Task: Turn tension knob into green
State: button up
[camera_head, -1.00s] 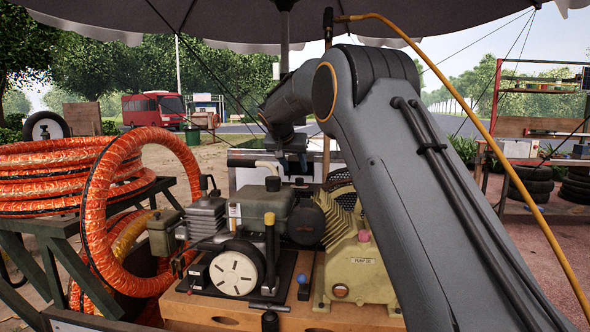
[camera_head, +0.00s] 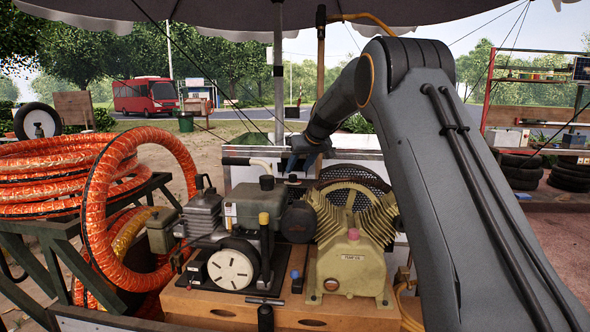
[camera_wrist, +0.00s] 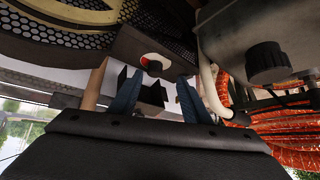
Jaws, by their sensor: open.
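In the wrist view a small dark knob (camera_wrist: 155,66) sits on the underside of a dark box (camera_wrist: 160,42). A round dial with orange and white shows partly behind the knob; I see no green on it. My gripper (camera_wrist: 160,77) is open, its two blue fingers pointing at the knob, one on each side of it. I cannot tell whether they touch it. In the head view my gripper (camera_head: 299,165) is behind the engine, beside the mesh belt guard (camera_head: 352,176). The knob is hidden there.
The engine (camera_head: 245,208) and cream pump (camera_head: 352,262) stand close together on a wooden base (camera_head: 225,308). Orange hoses (camera_head: 50,180) lie at the left, and also show in the wrist view (camera_wrist: 285,130). A black cap (camera_wrist: 268,62) hangs close right of the fingers.

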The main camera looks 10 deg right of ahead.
aim_at(293, 175)
jog(key=shift+n+t+y, duration=0.4)
jog(key=shift+n, duration=0.1)
jog(key=shift+w+d+r+p+x, duration=0.15)
jog(key=shift+p+x, duration=0.3)
jog(key=shift+x, duration=0.7)
jog(key=shift+w+d+p+x, duration=0.15)
jog(key=shift+d+p+x, duration=0.2)
jog(key=shift+x, duration=0.85)
jog(key=shift+w+d+r+p+x, duration=0.15)
jog(key=shift+p+x, duration=0.35)
jog(key=shift+x, duration=0.65)
jog(key=shift+a+f, duration=0.1)
jog(key=c, duration=1)
jog(key=shift+c, duration=0.2)
